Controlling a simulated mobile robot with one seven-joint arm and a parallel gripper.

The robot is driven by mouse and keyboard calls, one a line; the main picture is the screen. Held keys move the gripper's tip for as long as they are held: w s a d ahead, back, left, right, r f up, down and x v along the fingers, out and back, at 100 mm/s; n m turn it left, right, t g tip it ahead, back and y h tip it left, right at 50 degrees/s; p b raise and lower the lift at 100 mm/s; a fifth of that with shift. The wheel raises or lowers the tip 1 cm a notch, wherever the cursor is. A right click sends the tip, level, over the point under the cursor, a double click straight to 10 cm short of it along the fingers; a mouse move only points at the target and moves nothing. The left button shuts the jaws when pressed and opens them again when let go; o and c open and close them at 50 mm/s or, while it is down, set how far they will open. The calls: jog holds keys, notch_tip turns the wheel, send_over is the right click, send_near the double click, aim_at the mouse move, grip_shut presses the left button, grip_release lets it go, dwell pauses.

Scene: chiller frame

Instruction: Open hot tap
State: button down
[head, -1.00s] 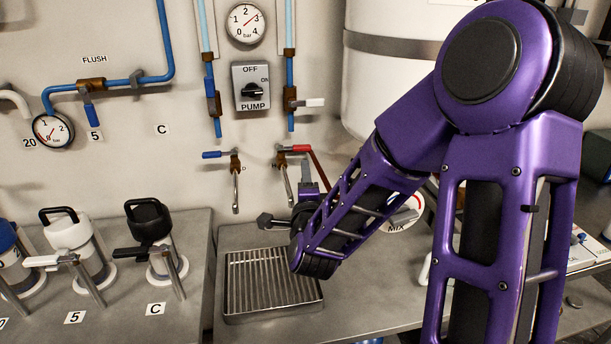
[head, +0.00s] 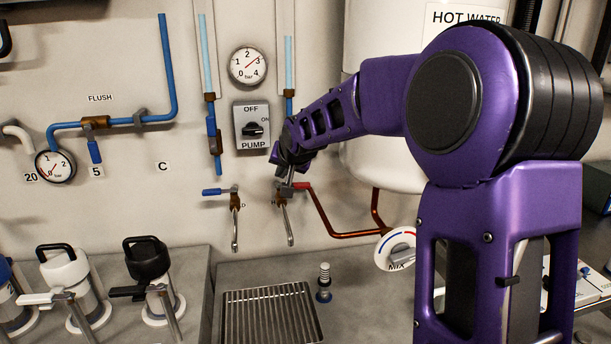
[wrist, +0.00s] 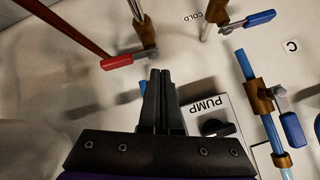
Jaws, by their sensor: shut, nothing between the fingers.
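The hot tap (head: 282,205) is a brass wall tap with a red lever (head: 302,186) pointing right and a thin metal spout below. In the wrist view, which is upside down, the red lever (wrist: 118,62) points left from the brass body. My gripper (head: 287,190) is in front of the tap, partly hiding it in the head view. In the wrist view my gripper (wrist: 160,73) is shut and empty, its tips close beside the tap body and the lever's inner end. I cannot tell whether they touch.
The cold tap (head: 235,203) with a blue lever is to the left. The pump switch (head: 252,128) is above, near my gripper. A copper pipe (head: 345,234) runs right to the MIX dial (head: 396,248). A drain grate (head: 268,318) lies below on the counter.

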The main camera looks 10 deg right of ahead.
jog(key=s+d+r+n+g+h, duration=0.2)
jog(key=d+r, duration=0.2)
jog(key=d, duration=0.1)
jog(key=x, duration=0.6)
jog(key=b+x, duration=0.1)
jog(key=x, duration=0.2)
jog(key=shift+w+d+f, duration=0.25)
jog(key=shift+d+f, duration=0.05)
jog(key=shift+d, duration=0.1)
jog(key=shift+a+h, duration=0.1)
jog(key=shift+h, duration=0.2)
